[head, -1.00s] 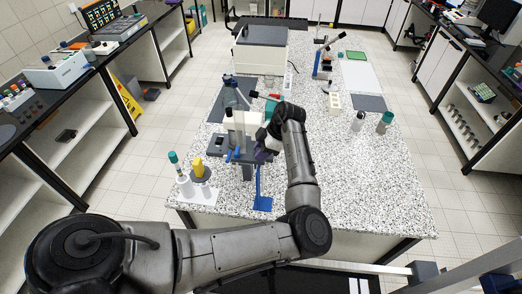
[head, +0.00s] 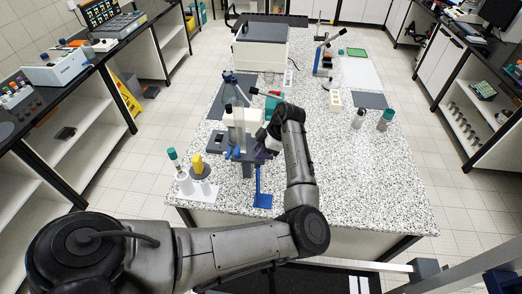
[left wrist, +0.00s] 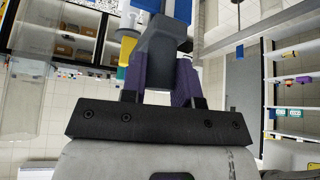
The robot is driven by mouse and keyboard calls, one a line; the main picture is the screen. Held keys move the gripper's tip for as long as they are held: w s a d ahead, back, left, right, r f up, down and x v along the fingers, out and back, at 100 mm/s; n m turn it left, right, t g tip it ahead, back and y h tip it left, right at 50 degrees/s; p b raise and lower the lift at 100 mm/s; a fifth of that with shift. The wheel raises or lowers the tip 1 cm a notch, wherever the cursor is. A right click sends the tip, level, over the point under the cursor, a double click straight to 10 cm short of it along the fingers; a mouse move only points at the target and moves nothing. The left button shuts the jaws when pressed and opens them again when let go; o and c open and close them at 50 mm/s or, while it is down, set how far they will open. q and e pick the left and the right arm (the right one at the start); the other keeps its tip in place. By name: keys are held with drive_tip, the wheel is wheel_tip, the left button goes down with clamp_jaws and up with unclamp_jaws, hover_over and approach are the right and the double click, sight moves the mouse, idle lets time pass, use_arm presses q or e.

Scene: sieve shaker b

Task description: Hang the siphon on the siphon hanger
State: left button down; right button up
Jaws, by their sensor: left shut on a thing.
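My left gripper (head: 262,147) is at the near side of the bench equipment. In the left wrist view its purple fingers (left wrist: 184,82) are shut on a dark grey piece (left wrist: 160,58) with blue beyond it, which I take to be the siphon. Most of the siphon is hidden by the gripper in the head view. A blue stand with a flat foot (head: 263,201), apparently the siphon hanger, is just below the gripper on the bench's near part; its top is hidden behind the arm and gripper. My right gripper is not in view.
A clear and white apparatus (head: 236,126) stands just left of the gripper. A white rack (head: 199,190) with teal-capped and yellow-topped items is at the near left corner. Two bottles (head: 385,120) stand to the right. The bench's right front is clear.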

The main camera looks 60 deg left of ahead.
use_arm(q)
drive_tip(key=shift+f, duration=0.4)
drive_tip(key=shift+f+b, duration=0.5)
drive_tip(key=c, duration=0.8)
unclamp_jaws()
drive_tip(key=shift+b+v, duration=1.45)
drive_tip(key=shift+v, duration=5.5)
